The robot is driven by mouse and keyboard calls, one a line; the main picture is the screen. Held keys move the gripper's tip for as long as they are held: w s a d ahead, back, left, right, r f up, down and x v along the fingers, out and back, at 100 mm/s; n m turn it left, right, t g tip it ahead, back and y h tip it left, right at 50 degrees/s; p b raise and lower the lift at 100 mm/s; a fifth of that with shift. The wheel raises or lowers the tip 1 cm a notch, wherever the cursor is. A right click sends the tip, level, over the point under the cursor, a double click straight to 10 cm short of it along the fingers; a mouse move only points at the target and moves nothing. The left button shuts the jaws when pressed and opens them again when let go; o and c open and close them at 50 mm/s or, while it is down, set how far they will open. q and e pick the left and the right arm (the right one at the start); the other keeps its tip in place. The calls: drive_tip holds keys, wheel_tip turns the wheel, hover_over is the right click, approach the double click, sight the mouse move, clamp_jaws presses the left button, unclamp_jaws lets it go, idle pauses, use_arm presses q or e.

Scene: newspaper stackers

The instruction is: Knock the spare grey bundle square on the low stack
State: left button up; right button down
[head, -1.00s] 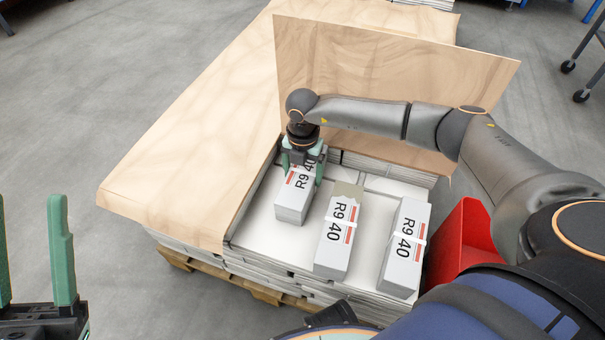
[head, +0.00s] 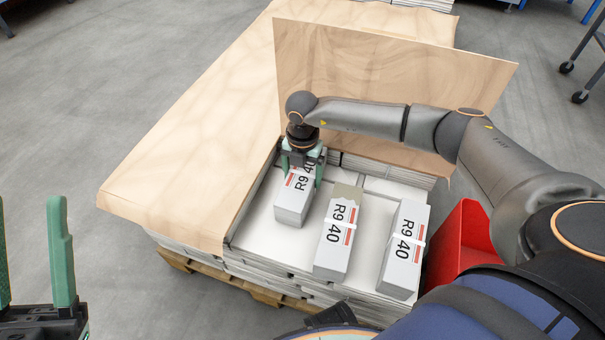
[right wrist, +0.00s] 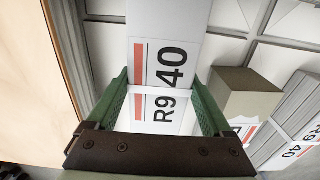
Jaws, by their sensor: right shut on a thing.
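A pale grey bundle (head: 293,207) marked R9 40 is at the left side of the low stack (head: 262,222). My right gripper (head: 303,172) is over its far end, shut on it, with one finger on each long side. In the right wrist view the bundle (right wrist: 165,55) runs between the green fingers of the gripper (right wrist: 168,78). Whether its underside touches the stack is hidden. Two like bundles lie to its right, a middle one (head: 335,245) and a right one (head: 404,250). My left gripper (head: 31,205) is empty, its fingers apart, at the lower left.
A beige block (head: 348,190) sits at the far end of the middle bundle. An upright plywood panel (head: 390,70) stands behind the stack, and a plywood sheet (head: 190,130) lies to its left. A red bin (head: 462,238) is at the right. White stack top shows between the bundles.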

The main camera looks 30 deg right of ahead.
sight(297, 183)
drive_tip(key=shift+w+d+r, duration=0.15)
drive_tip(key=shift+w+r, duration=0.1)
drive_tip(key=shift+w, duration=0.05)
drive_tip(key=shift+s+a+p, duration=0.3)
drive_tip(key=shift+p, duration=0.3)
drive_tip(key=shift+s+a+p, duration=0.85)
drive_tip(key=shift+a, duration=0.1)
drive_tip(key=shift+s+a+f, duration=0.1)
drive_tip(key=shift+a+f, duration=0.05)
drive_tip(key=shift+r+p, duration=2.85)
drive_tip(key=shift+r, duration=0.2)
